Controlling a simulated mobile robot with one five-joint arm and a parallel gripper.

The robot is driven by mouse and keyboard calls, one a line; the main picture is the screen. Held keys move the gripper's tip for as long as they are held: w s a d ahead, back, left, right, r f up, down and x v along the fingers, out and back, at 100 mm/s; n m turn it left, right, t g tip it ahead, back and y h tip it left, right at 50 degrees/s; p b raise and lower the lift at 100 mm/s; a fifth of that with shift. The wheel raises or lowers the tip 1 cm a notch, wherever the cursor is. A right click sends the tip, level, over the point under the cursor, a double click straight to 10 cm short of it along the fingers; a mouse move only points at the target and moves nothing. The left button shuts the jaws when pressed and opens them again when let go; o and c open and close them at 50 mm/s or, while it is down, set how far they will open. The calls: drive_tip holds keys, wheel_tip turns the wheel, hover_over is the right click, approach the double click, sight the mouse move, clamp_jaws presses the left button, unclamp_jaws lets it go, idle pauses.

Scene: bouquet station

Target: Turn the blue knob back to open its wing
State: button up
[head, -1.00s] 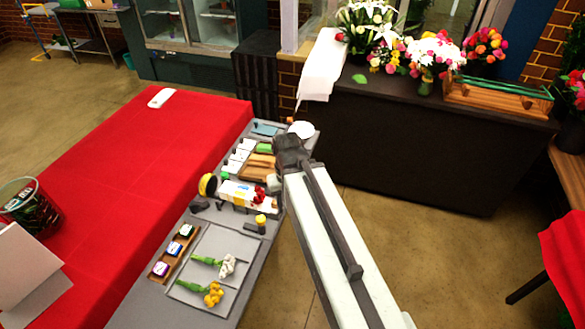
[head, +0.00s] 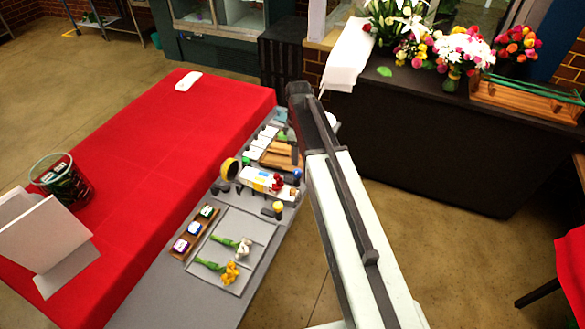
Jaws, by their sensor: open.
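The blue knob (head: 297,174) is small and stands at the right edge of the grey bench board (head: 190,290), close to the left side of my arm. A white wing-like panel (head: 254,178) with red flowers beside it lies just left of the knob. A yellow knob (head: 278,207) stands nearer, below it. My gripper (head: 300,92) is at the dark far end of my arm, higher in the picture than the blue knob and apart from it. Its fingers are hard to make out. My arm hides part of the board's right edge.
A flat tray (head: 213,252) with white and yellow flowers lies at the near end, beside a wooden rack (head: 194,234) of small jars. A red-covered table (head: 150,170) runs along the left. A dark counter (head: 430,150) with bouquets stands at the right; floor lies between.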

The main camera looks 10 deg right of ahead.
sight(297, 171)
wheel_tip(297, 171, down, 8)
drive_tip(key=b, duration=0.7)
drive_tip(key=shift+s+b, duration=0.15)
drive_tip(key=shift+b, duration=0.2)
drive_tip(key=shift+r, duration=0.1)
